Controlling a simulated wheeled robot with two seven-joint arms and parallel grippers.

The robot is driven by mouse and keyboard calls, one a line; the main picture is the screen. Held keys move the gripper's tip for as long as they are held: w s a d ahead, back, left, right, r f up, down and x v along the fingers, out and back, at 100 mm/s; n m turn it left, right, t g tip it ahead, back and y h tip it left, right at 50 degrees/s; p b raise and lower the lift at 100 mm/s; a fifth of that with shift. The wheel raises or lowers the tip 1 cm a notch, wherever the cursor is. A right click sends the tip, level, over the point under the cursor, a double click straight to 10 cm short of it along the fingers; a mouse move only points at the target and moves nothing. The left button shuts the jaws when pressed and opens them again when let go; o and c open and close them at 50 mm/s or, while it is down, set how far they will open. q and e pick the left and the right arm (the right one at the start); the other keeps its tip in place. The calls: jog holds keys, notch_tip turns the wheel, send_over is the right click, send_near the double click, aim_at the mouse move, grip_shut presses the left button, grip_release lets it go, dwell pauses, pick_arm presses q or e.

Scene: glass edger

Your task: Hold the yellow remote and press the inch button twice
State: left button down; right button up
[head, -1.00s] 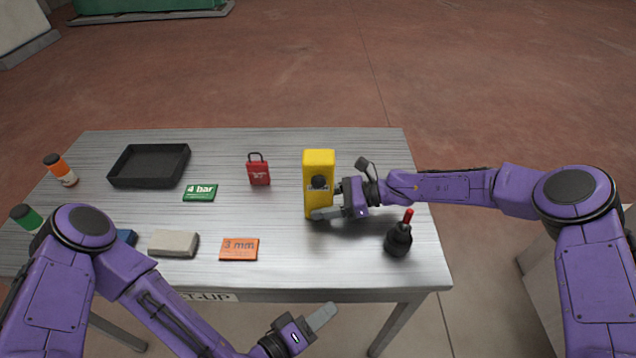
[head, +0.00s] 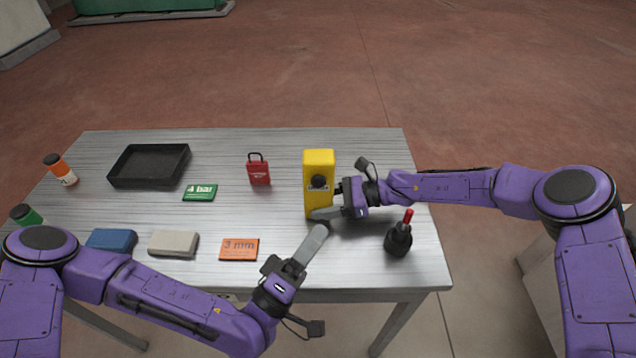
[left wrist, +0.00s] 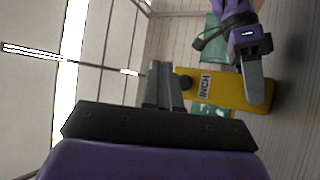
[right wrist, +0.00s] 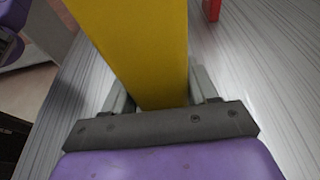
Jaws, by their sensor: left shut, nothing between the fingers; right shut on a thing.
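The yellow remote (head: 318,161) stands upright near the table's right side, with a round black button (head: 319,182) above a label on its front. In the left wrist view the remote (left wrist: 232,88) appears sideways, and its label reads INCH beside the black button (left wrist: 184,82). My right gripper (head: 330,206) is shut on the remote's lower part; the right wrist view shows the remote (right wrist: 140,50) between its fingers. My left gripper (head: 318,236) is shut and empty, in front of and below the remote, pointing up toward it. A gap between the left fingertips and the button shows in the left wrist view.
A dark bottle with a red tip (head: 398,238) stands right of the remote. A red padlock (head: 259,170), a green 4 bar card (head: 200,192), an orange 3 mm card (head: 239,249), a grey block (head: 174,243), a blue block (head: 111,240) and a black tray (head: 149,183) lie leftward.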

pick_arm(q)
jog(key=w, duration=0.8)
dwell(1.9)
jog(key=shift+w, duration=0.4)
jog(key=shift+w, duration=0.55)
dwell(0.8)
jog(key=shift+s, duration=3.5)
